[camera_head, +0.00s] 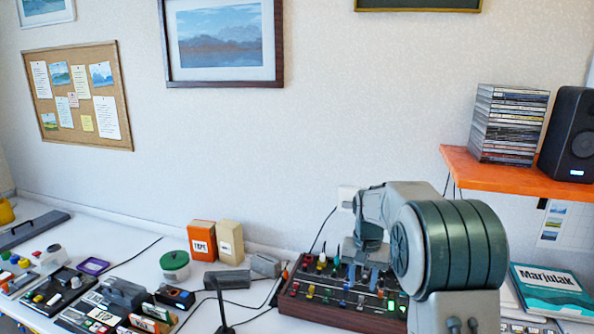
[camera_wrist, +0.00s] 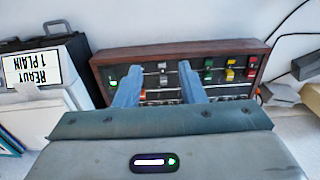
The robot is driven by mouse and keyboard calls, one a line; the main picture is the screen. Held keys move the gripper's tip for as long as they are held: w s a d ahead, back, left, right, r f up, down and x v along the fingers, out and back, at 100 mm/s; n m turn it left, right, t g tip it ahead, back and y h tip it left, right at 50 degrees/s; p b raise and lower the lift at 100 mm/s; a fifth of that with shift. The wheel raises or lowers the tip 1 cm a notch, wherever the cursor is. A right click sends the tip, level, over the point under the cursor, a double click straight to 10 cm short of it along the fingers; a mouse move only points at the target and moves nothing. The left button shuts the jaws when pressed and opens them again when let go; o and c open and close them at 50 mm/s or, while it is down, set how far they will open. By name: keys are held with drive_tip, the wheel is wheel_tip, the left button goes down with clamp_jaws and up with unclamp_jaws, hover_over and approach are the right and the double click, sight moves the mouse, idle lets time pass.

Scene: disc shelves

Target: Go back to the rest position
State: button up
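My gripper (camera_wrist: 157,82) is open in the wrist view, its two blue-grey fingers spread apart with nothing held between them. The fingers are over a control panel (camera_wrist: 205,50) with a dark wooden frame and several coloured knobs and switches. A switch on the panel shows in the gap between the fingers. In the head view my arm reaches over the right part of the panel (camera_head: 330,318) and hides part of it. Whether the fingertips touch the panel cannot be told.
An orange shelf (camera_head: 510,183) holds a CD stack (camera_head: 508,125) and a speaker (camera_head: 568,135) at right. A teal book (camera_head: 550,290) is below it. The wall is close behind.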

drive_tip(key=s+a+r+n+t, duration=0.1)
drive_tip(key=s+r, duration=0.2)
drive_tip(key=s, duration=0.5)
drive_tip(key=s+r+n, duration=0.1)
drive_tip(key=s+r, duration=0.2)
drive_tip(key=s, duration=0.4)
drive_tip(key=s+f+n+t, duration=0.1)
drive_tip(key=s+f, duration=0.1)
drive_tip(key=s, duration=1.2)
drive_tip(key=shift+s+a+t, duration=0.15)
drive_tip(key=shift+a+t, duration=0.1)
drive_tip(key=shift+t, duration=0.05)
